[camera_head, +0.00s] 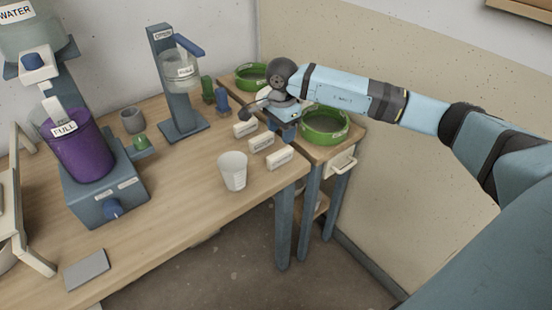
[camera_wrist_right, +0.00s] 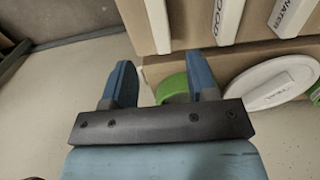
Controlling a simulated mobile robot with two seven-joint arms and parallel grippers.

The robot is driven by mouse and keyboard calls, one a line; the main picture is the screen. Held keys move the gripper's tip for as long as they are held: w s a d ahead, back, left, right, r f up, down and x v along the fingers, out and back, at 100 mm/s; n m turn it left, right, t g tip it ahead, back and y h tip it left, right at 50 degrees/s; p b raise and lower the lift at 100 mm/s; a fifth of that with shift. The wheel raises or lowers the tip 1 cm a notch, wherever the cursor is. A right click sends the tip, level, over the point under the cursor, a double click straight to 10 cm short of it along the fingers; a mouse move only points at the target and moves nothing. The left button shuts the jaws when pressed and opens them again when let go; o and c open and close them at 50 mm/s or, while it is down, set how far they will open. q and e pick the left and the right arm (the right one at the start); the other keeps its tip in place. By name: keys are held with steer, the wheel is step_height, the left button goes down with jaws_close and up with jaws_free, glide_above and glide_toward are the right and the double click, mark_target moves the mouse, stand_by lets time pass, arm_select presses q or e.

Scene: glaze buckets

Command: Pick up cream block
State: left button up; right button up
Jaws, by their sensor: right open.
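Three pale cream blocks with dark lettering lie in a row near the right end of the wooden table: a back block (camera_head: 245,128), a middle block (camera_head: 261,142) and a front block (camera_head: 280,157). The lettering is too small to read surely in the head view. In the right wrist view they show along the top edge as a left block (camera_wrist_right: 159,25), a middle block (camera_wrist_right: 228,20) and a right block (camera_wrist_right: 292,14). My right gripper (camera_head: 286,132) is open and empty, just right of the row; its blue fingers also show in the wrist view (camera_wrist_right: 161,78). My left gripper is out of view.
A white cup (camera_head: 232,172) stands left of the front block. Green bowls (camera_head: 325,126) (camera_head: 251,76) sit on the side stand. A pale oval lid (camera_wrist_right: 268,86) shows in the wrist view. A purple-filled container (camera_head: 80,150) stands at left. The table's front middle is clear.

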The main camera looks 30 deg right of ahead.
mark_target(280, 152)
step_height(280, 152, down, 10)
steer(key=shift+a+f, duration=0.1)
steer(key=shift+f, duration=0.05)
jaws_close()
stand_by(0.4)
